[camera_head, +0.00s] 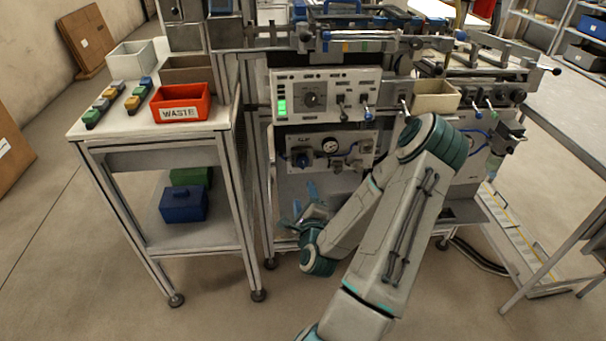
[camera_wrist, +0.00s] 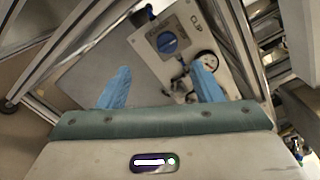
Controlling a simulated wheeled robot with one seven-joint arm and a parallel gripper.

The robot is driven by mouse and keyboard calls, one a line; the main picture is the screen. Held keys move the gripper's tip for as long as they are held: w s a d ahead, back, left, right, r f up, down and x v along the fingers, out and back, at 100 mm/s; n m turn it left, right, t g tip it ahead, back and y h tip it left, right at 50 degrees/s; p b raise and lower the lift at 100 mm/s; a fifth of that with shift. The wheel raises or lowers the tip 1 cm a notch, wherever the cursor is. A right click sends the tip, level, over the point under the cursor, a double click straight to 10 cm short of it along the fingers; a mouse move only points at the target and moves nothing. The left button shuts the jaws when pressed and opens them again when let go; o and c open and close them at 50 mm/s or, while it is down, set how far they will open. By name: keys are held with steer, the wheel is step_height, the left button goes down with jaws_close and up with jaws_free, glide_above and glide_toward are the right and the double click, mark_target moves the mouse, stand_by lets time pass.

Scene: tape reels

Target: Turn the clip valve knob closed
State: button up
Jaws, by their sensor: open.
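The clip valve knob is a round blue knob (camera_wrist: 167,42) on a light plate marked CLIP, seen in the wrist view ahead of my fingers and right of centre. In the head view the same knob (camera_head: 303,160) sits at the left of the lower panel, beside a gauge. My gripper (camera_wrist: 160,88) has two blue fingers spread wide with nothing between them. In the head view my gripper (camera_head: 312,200) is below the lower panel, apart from the knob. The fingers do not touch the knob.
A round gauge (camera_wrist: 207,60) is beside the knob. Metal frame posts (camera_wrist: 240,45) stand near the panel. The upper control panel (camera_head: 325,95) is above. A cart with a red WASTE bin (camera_head: 181,114) stands at the left.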

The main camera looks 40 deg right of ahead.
mark_target(303, 165)
steer(key=shift+m+h, duration=0.5)
steer(key=shift+m, duration=0.1)
steer(key=b+x, duration=0.2)
steer(key=x, duration=0.2)
steer(key=b+x, duration=0.3)
steer(key=x, duration=0.2)
steer(key=b+x, duration=0.2)
steer(key=x, duration=0.2)
steer(key=shift+d+f+b, duration=0.15)
steer(key=shift+d+b, duration=0.25)
steer(key=shift+d, duration=0.15)
steer(key=c, duration=1)
